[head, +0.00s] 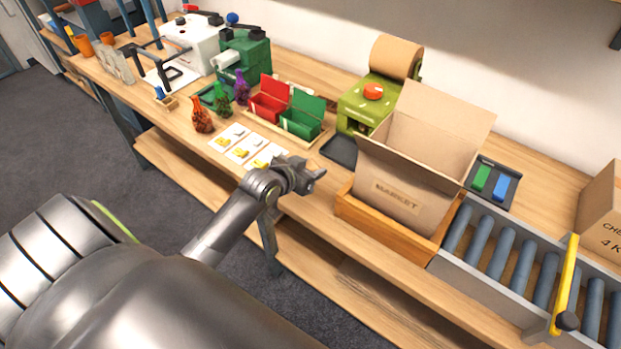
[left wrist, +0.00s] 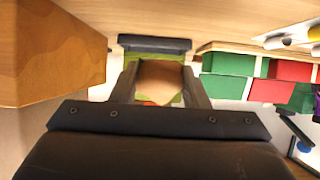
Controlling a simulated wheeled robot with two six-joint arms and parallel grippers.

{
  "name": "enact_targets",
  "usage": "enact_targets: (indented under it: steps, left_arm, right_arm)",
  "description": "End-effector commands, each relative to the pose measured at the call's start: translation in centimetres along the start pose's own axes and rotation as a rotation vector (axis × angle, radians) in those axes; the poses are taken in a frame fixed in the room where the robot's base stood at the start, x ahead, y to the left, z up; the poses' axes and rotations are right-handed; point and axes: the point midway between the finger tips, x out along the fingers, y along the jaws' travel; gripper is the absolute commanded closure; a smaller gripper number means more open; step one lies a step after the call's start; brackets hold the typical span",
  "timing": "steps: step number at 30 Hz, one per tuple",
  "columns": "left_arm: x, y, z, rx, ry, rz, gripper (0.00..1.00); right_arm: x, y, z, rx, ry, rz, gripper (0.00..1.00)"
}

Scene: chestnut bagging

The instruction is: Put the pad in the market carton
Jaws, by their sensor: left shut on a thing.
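The market carton (head: 405,180) is a brown box with open flaps, standing tilted in a wooden cradle (head: 375,225). My left gripper (head: 314,177) is left of the carton, near the table's front edge and outside the carton. In the left wrist view, the two fingers (left wrist: 160,88) are shut on a brown pad (left wrist: 160,78), seen between them. The cradle also shows at the left of the left wrist view (left wrist: 50,50). My right gripper is not in view.
A green paper dispenser (head: 362,105) with a brown roll stands behind the carton. Red (head: 268,100) and green (head: 302,118) bins sit left of it, with picture cards (head: 245,148) in front. A roller conveyor (head: 500,250) runs right of the cradle.

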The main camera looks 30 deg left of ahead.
Motion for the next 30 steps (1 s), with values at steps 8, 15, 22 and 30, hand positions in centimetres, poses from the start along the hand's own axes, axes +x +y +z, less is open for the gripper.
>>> enact_targets:
  steps: [8,15,22,30]
  left_arm:
    - [1.7,0.0,3.1,-0.002,-0.001,0.000,0.80]
    - [1.9,0.0,3.5,0.001,0.001,0.000,0.80]
    - [2.1,0.0,3.9,0.001,0.001,0.000,0.80]
    - [2.0,0.0,3.8,0.001,0.001,0.000,0.38]
  right_arm:
    - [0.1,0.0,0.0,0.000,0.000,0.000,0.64]
    - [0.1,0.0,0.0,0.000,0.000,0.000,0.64]
    - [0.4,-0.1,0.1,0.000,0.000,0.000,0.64]
    - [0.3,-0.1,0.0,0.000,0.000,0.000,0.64]
